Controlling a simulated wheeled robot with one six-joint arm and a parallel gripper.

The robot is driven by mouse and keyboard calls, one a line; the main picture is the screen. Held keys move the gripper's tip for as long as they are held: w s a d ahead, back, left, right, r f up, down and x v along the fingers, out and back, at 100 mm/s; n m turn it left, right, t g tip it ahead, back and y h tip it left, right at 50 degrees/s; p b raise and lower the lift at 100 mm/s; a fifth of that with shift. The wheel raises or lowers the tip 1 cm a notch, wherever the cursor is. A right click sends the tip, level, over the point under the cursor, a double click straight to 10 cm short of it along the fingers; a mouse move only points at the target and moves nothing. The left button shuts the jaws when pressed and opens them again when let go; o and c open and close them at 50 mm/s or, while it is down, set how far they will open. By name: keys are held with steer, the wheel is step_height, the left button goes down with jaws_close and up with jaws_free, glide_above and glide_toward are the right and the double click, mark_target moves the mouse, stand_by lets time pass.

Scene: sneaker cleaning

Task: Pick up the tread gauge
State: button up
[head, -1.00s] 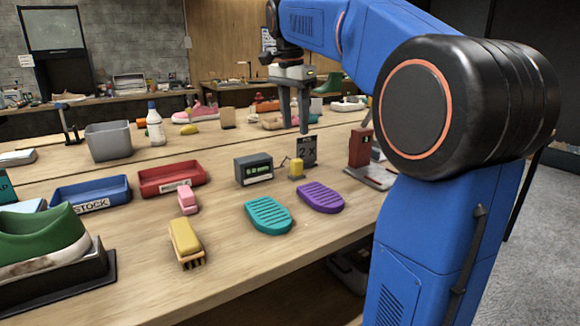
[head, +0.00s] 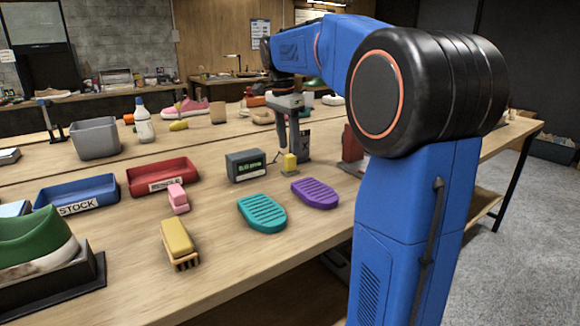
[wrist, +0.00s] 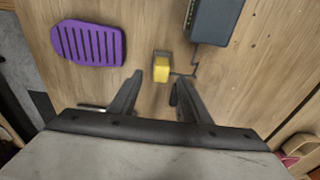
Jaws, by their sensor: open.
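The likely tread gauge is a small yellow block (head: 289,164) on the wooden table; it also shows in the wrist view (wrist: 162,68). A thin dark cord runs beside it to a dark grey box with a green display (head: 246,165), which is partly in the wrist view (wrist: 215,18). My gripper (head: 289,146) is open and empty, pointing down just above the yellow block. In the wrist view its fingertips (wrist: 156,83) lie just short of the block, one towards each side of it. I cannot tell the exact height gap.
A purple ridged sole (head: 315,193) and a teal one (head: 262,213) lie in front. A dark placard (head: 305,145) stands behind my gripper, and a red upright object (head: 352,146) to the right. Red (head: 163,176) and blue (head: 80,192) bins stand left.

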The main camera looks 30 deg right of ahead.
mark_target(290, 155)
steer(key=shift+w+d+f, duration=0.1)
steer(key=shift+d+f, duration=0.05)
steer(key=shift+f, duration=1.45)
steer(key=shift+d+f, duration=0.15)
steer(key=shift+f, duration=1.4)
jaws_close()
steer(key=shift+r, duration=0.1)
step_height(290, 155, up, 10)
steer(key=shift+f, duration=0.1)
